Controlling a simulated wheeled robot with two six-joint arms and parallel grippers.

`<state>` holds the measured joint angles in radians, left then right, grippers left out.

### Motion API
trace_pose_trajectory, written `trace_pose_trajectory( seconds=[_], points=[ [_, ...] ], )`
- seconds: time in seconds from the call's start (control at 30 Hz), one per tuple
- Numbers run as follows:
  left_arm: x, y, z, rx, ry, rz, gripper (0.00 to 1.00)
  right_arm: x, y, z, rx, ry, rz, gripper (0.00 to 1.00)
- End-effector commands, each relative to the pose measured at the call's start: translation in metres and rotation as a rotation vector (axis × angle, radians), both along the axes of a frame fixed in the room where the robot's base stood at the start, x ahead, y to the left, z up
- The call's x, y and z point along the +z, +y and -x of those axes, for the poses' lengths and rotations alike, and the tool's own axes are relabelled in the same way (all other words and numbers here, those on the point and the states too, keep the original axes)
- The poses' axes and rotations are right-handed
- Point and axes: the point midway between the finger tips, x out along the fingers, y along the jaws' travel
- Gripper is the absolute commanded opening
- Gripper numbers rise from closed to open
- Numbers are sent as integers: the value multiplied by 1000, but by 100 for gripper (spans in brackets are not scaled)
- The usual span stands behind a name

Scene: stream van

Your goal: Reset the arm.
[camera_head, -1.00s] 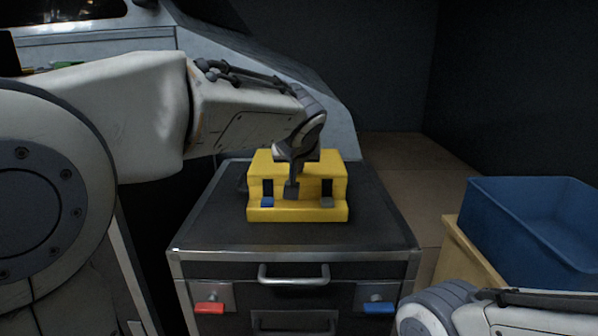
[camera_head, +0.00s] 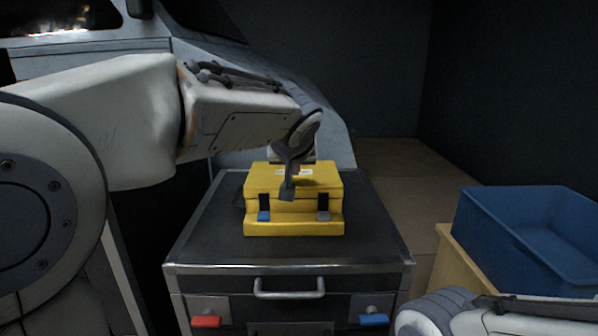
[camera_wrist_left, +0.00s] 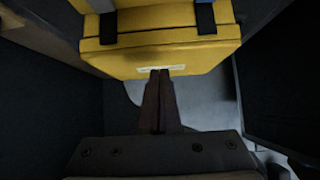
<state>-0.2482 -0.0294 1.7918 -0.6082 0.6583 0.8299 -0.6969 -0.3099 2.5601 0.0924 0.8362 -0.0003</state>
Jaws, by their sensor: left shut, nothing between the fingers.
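My left arm (camera_head: 150,115) reaches in from the left of the head view. My left gripper (camera_head: 288,192) is shut and empty, in front of or above the yellow box in the picture; whether it touches the box I cannot tell. The yellow box (camera_head: 320,182) stands on the dark cabinet top, with a blue latch (camera_head: 264,216) and a grey latch (camera_head: 323,216) on its front. In the left wrist view the shut fingers (camera_wrist_left: 160,75) point at the box (camera_wrist_left: 165,55), near a pale label. My right arm (camera_head: 470,315) shows at the lower right; its gripper is outside the view.
The dark cabinet (camera_head: 200,245) has a metal handle (camera_head: 289,288), a red latch (camera_head: 205,321) and a blue latch (camera_head: 373,320). A blue bin (camera_head: 485,235) stands on a wooden support (camera_head: 455,262) at the right. The cabinet top around the yellow box is mostly bare.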

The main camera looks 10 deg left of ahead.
Motion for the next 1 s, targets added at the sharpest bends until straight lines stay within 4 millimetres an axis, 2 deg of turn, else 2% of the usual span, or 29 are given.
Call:
trace_pose_trajectory(
  seconds=[0.03,0.1,0.3,0.57,0.67,0.77,0.87,0.9,1.0],
  points=[
    [13,0,5,0,-10,0,0,9,0,0,0,-1,-1,100],
    [2,-4,24,-4,-10,-2,0,4,0,0,0,-1,-1,100],
    [-12,-14,63,-5,-15,-3,0,4,0,0,0,0,0,100],
    [-20,-21,89,-6,-13,-2,0,6,0,0,0,0,0,100],
    [-25,-28,103,-44,48,-20,0,20,0,0,0,0,0,100],
    [-37,-44,134,-152,195,-57,0,47,0,0,0,0,0,100],
    [-53,-64,185,-324,398,-101,0,81,0,0,0,-1,-1,100],
    [-59,-71,208,-399,478,-112,0,93,0,0,0,-1,-1,100],
    [-68,-84,263,-586,649,-127,0,119,0,0,0,-1,-1,100]
  ],
)
